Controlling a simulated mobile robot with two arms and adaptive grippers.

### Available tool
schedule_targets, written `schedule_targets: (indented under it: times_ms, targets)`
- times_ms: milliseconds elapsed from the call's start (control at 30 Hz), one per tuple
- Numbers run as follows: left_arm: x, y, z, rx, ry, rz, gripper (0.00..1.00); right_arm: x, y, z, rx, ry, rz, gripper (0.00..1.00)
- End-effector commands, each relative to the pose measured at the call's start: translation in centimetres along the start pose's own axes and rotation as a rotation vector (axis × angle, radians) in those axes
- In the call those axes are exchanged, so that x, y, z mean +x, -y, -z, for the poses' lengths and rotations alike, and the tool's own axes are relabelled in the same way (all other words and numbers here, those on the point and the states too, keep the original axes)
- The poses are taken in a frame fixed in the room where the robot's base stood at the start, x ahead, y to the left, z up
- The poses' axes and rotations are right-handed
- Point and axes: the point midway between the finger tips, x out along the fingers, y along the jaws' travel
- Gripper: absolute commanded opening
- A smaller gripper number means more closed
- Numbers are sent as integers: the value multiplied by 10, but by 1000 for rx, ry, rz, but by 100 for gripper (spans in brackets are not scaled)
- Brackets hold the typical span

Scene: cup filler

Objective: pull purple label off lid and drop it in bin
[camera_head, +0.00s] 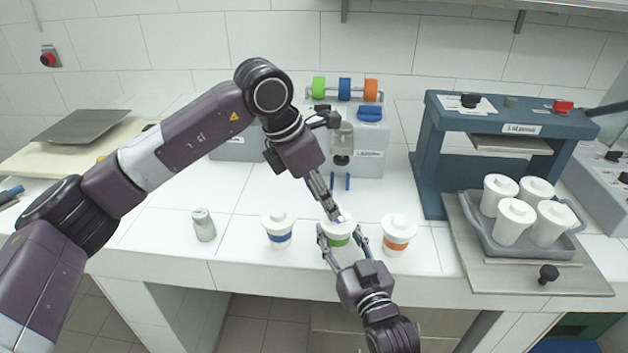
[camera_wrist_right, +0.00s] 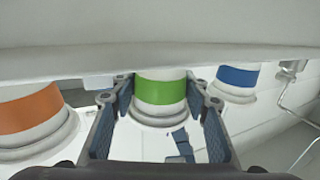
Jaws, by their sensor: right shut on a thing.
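The cup with the green band (camera_head: 337,241) stands near the counter's front edge, and its white lid is partly hidden by my left gripper. A small purple patch (camera_head: 341,218), which looks like the label, shows on the lid at the left fingertips. My right gripper (camera_head: 342,238) is shut on this cup from the front, one finger on each side. The green band (camera_wrist_right: 160,92) shows between its fingers in the right wrist view. My left gripper (camera_head: 334,212) reaches down to the lid; its fingertips are close together, and I cannot tell whether they pinch the label. I see no bin.
A blue-banded cup (camera_head: 279,230) stands left and an orange-banded cup (camera_head: 398,234) close right. A grey shaker (camera_head: 203,225) is further left. Behind is a dispenser with coloured rolls (camera_head: 345,89). Right are a blue press (camera_head: 432,150) and a tray (camera_head: 474,212) of several white cups.

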Motion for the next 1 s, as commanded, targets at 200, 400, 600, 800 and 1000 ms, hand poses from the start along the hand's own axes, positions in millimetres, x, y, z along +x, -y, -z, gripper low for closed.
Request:
schedule_targets:
  times_ms: [200, 400, 600, 800, 1000]
  targets:
    - [26, 0, -1, 0, 2, 0, 38, 0, 0, 0, 0, 0, 0, 14]
    - [33, 0, 0, 0, 1, 0, 38, 0, 0, 0, 0, 0, 0, 14]
    - [33, 0, 0, 0, 2, 0, 38, 0, 0, 0, 0, 0, 0, 14]
    - [33, 0, -1, 0, 2, 0, 16, 0, 0, 0, 0, 0, 0, 14]
    - [32, 0, -1, 0, 2, -1, 0, 0, 0, 0, 0, 0, 0, 14]
